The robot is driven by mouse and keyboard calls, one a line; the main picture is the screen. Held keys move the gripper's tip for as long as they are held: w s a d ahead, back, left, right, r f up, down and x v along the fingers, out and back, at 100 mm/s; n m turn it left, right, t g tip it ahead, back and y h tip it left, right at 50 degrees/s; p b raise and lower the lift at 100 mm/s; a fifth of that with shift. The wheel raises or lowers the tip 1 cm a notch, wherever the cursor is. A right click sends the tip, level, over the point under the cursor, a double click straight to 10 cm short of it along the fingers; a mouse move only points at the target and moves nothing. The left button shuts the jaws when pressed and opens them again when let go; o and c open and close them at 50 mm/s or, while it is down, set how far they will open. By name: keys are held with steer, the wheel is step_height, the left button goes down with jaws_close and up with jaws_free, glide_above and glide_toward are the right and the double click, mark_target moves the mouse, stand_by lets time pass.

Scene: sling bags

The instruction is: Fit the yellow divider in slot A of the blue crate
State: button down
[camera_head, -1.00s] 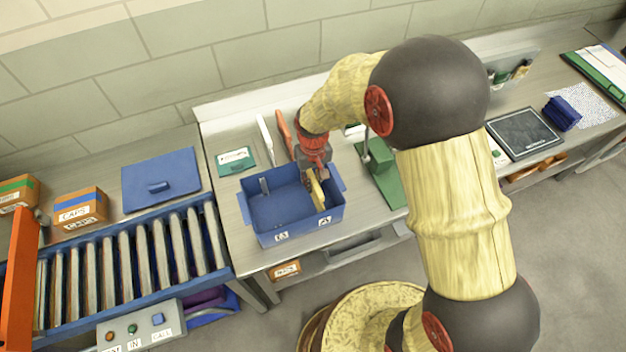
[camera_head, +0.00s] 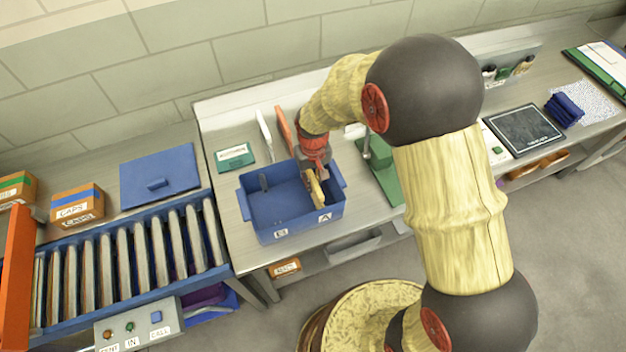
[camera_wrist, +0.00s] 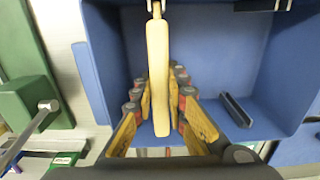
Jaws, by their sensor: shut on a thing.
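The blue crate (camera_head: 265,217) stands on the bench, with a label A (camera_head: 324,217) and a label B (camera_head: 281,233) on its front wall. My gripper (camera_head: 318,178) reaches down into its right part, on the A side. It is shut on the yellow divider (camera_head: 316,191), which is partly hidden by the gripper. In the wrist view the divider (camera_wrist: 158,70) is seen edge-on between my fingers (camera_wrist: 160,112). Its far end is at a small metal bracket (camera_wrist: 155,9) on the crate wall. I cannot tell how deep it sits. A dark channel (camera_wrist: 235,110) shows in the other part.
A green stand (camera_head: 385,175) is close to the crate's right. A roller conveyor (camera_head: 130,255) and a blue lid (camera_head: 160,178) are to the left.

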steer(key=c, duration=1.8)
jaws_free()
steer(key=shift+o, duration=0.4)
step_height(320, 180, up, 12)
steer(key=s, duration=0.2)
steer(key=s+d+f, duration=0.1)
steer(key=shift+s+g, duration=0.25)
steer(key=shift+g, duration=0.05)
steer(key=s+d+r+m+t+b, duration=0.1)
steer(key=s+d+r+t+b, duration=0.2)
steer(key=s+d+r+b, duration=0.2)
steer(key=s+d+r+m+t+b, duration=0.2)
steer(key=s+d+r+b, duration=0.3)
steer(key=s+d, duration=0.3)
steer(key=s+t, duration=0.1)
steer(key=s, duration=0.2)
steer(key=shift+s+d+b, duration=0.15)
steer(key=shift+s+b, duration=0.1)
steer(key=shift+b, duration=0.05)
